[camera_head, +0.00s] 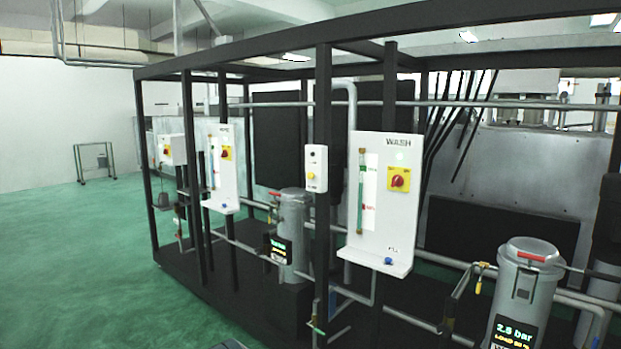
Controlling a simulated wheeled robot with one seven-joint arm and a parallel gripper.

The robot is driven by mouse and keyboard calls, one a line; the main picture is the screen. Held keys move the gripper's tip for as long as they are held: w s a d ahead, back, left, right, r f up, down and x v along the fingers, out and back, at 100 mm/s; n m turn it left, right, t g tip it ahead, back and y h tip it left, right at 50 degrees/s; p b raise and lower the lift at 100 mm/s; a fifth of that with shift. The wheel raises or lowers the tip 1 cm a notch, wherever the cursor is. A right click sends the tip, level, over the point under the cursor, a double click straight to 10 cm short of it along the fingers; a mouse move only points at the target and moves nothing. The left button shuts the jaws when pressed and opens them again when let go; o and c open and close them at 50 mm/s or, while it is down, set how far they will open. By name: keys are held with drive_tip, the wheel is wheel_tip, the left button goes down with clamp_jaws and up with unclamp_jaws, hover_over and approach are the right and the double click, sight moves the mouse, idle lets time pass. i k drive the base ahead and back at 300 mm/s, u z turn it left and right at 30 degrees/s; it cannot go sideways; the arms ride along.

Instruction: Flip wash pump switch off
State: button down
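The wash pump switch (398,181) is a red rotary knob on a yellow plate. It sits at the upper right of a white panel (383,228) marked "WASH", right of the picture's middle. The knob's setting is too small to read. A pale green lamp (402,157) shows just above the yellow plate. A clear level tube with green and red marks runs down the panel's left side. A blue knob (388,261) sits on the panel's lower ledge. My gripper is not in view.
A black frame surrounds the equipment; its upright post (322,180) stands left of the wash panel. Similar panels (222,168) with red-on-yellow switches stand farther left. A grey canister (525,290) with a "2.5 bar" display is at lower right. Green floor (90,260) is open at left.

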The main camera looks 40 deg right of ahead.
sight(397, 180)
drive_tip(key=z, duration=0.35)
drive_tip(key=i, duration=2)
drive_tip(key=z, duration=1.25)
drive_tip(key=i, duration=0.85)
drive_tip(key=z, duration=1.45)
drive_tip(key=i, duration=0.35)
drive_tip(key=z, duration=0.25)
